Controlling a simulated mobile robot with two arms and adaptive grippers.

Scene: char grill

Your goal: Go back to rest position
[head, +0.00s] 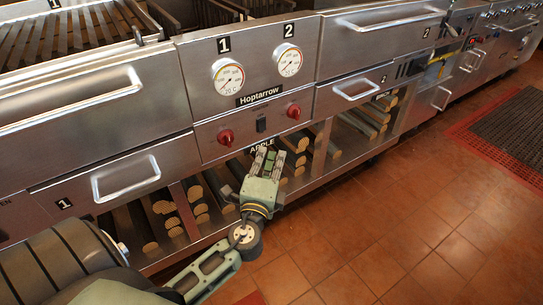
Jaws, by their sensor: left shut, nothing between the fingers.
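My left gripper (267,158) is shut and empty. It is in front of the lower shelf of the steel char grill (300,95), just below the label that reads APPLE. Its arm comes in from the lower left, over the tiled floor. Cut logs lie in the compartments of the shelf on both sides of the gripper, and it hides part of the wood behind it. I cannot tell whether the fingertips touch any log. My right gripper is not in view.
The grill front has two gauges (228,77), red knobs (225,137) and protruding handles (126,178). Grates (70,35) lie at the top left. The red tiled floor (400,230) is clear to the right, up to a dark mat (510,135) with a red edge.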

